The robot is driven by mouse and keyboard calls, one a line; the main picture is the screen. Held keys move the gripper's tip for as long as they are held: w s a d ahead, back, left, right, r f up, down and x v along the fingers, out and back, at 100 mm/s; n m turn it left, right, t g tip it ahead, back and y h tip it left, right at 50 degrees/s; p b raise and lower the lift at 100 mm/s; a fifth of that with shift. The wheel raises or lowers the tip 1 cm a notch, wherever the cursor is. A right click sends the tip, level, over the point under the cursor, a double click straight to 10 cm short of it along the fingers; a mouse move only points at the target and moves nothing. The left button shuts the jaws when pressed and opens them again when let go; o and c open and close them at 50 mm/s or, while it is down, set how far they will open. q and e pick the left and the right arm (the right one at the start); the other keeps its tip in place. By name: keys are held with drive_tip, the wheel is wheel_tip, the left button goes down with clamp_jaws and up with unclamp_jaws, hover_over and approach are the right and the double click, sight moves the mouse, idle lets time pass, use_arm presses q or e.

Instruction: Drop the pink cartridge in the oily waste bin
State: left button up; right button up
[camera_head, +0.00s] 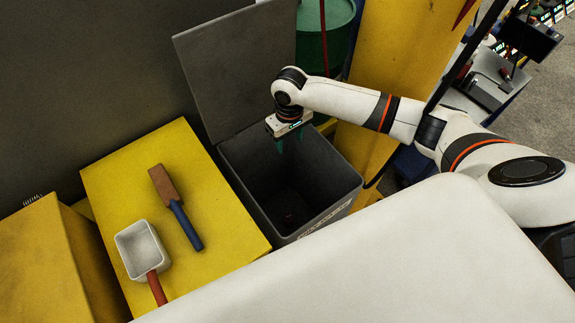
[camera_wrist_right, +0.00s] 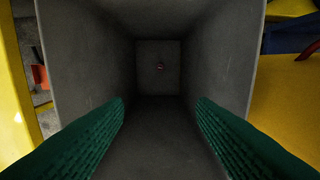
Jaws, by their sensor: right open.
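The grey oily waste bin (camera_head: 330,208) stands with its lid (camera_head: 240,65) raised against the back. My right gripper (camera_head: 291,143) is over the bin's opening, pointing down, with its green fingers apart and nothing between them. In the right wrist view the fingers (camera_wrist_right: 160,125) frame the bin's inner walls (camera_wrist_right: 90,60). A small reddish thing (camera_wrist_right: 160,67) lies at the bottom of the bin. It also shows dimly in the head view (camera_head: 289,215). It is probably the pink cartridge, but it is too small and dark to be sure. My left gripper is not in view.
Left of the bin, a yellow surface (camera_head: 120,185) bears a brush with a blue handle (camera_head: 185,225) and a white scoop with a red handle (camera_head: 140,247). A green drum (camera_head: 338,35) and a yellow post (camera_head: 395,50) stand behind the bin.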

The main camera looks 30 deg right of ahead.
wheel_tip(320, 180, up, 11)
drive_tip(key=p, duration=0.1)
drive_tip(key=shift+f, duration=0.2)
idle(0.4)
